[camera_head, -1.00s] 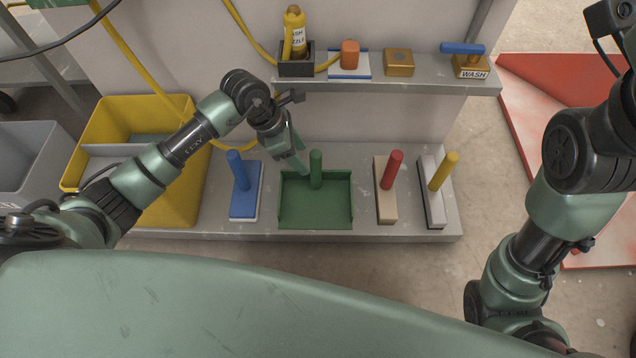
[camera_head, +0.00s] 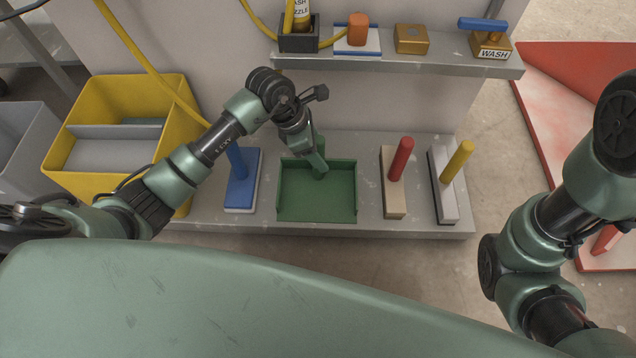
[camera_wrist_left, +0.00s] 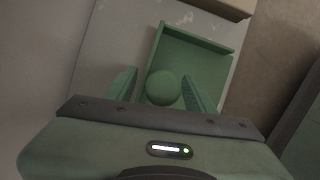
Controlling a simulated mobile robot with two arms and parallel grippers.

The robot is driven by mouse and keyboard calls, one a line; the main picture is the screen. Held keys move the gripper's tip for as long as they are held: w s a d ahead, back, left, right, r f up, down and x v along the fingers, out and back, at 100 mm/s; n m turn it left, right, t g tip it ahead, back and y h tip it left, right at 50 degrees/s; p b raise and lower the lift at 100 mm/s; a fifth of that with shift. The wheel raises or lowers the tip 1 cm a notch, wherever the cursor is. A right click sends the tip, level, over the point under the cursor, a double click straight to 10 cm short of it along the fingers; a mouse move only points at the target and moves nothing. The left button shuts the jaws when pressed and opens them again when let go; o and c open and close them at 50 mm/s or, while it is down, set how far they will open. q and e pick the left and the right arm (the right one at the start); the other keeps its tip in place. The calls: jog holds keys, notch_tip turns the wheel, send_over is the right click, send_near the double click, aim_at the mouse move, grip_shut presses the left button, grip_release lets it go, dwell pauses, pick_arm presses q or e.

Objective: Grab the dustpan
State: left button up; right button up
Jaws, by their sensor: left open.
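The green dustpan (camera_head: 316,202) lies on the lower grey shelf, with its handle upright at the back. My left gripper (camera_head: 318,162) is open at the dustpan's handle and partly hides it in the head view. In the left wrist view, the round top of the green handle (camera_wrist_left: 163,88) shows between the two open fingers (camera_wrist_left: 160,92), and the pan (camera_wrist_left: 200,62) spreads out beyond it. I cannot tell whether a finger touches the handle. My right arm shows at the right of the head view, but its gripper is out of view.
A blue-handled tool (camera_head: 240,185) stands left of the dustpan. A red-handled brush (camera_head: 397,180) and a yellow-handled one (camera_head: 450,180) stand right. An upper shelf (camera_head: 440,68) overhangs behind, holding several items. A yellow bin (camera_head: 75,178) is at left.

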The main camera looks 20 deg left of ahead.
pick_arm(q)
grip_shut()
jog(key=shift+w, duration=0.1)
dwell(1.3)
